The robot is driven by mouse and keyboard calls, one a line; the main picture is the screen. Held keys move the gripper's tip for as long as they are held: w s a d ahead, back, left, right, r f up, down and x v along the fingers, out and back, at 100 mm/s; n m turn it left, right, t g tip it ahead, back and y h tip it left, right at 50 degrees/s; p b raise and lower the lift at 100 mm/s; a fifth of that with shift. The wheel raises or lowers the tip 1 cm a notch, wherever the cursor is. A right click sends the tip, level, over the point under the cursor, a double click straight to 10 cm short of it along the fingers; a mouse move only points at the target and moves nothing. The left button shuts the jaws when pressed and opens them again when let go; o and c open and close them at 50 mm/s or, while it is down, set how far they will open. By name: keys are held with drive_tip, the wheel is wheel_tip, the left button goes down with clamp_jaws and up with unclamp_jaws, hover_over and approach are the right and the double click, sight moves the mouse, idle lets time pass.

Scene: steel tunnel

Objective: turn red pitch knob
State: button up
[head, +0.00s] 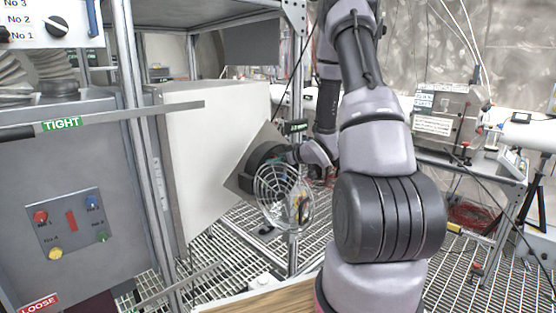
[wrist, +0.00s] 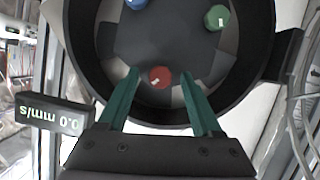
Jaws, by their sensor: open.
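In the wrist view a red knob (wrist: 159,77) with a pale mark sits near the lower rim inside a round black housing (wrist: 255,75). My gripper (wrist: 159,82) is open, its two teal fingers reaching over the rim, with the red knob between the fingertips in the picture. I cannot tell whether either finger touches it. In the head view the housing (head: 262,160) stands on a tilted plate, with my gripper (head: 292,155) at its right side; the knob inside is hidden there. Another red knob (head: 40,216) is on a grey panel at the left; its label is unreadable.
A blue knob (wrist: 136,4) and a green knob (wrist: 216,17) share the housing. A wire guard (head: 284,195) sticks out from the housing. Metal posts (head: 137,130) and a grated floor surround it.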

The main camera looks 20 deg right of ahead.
clamp_jaws()
drive_tip(key=shift+a+n+t+h, duration=0.1)
drive_tip(key=shift+n+t+h, duration=0.3)
drive_tip(key=shift+n+h, duration=0.5)
unclamp_jaws()
drive_tip(key=shift+s, duration=0.15)
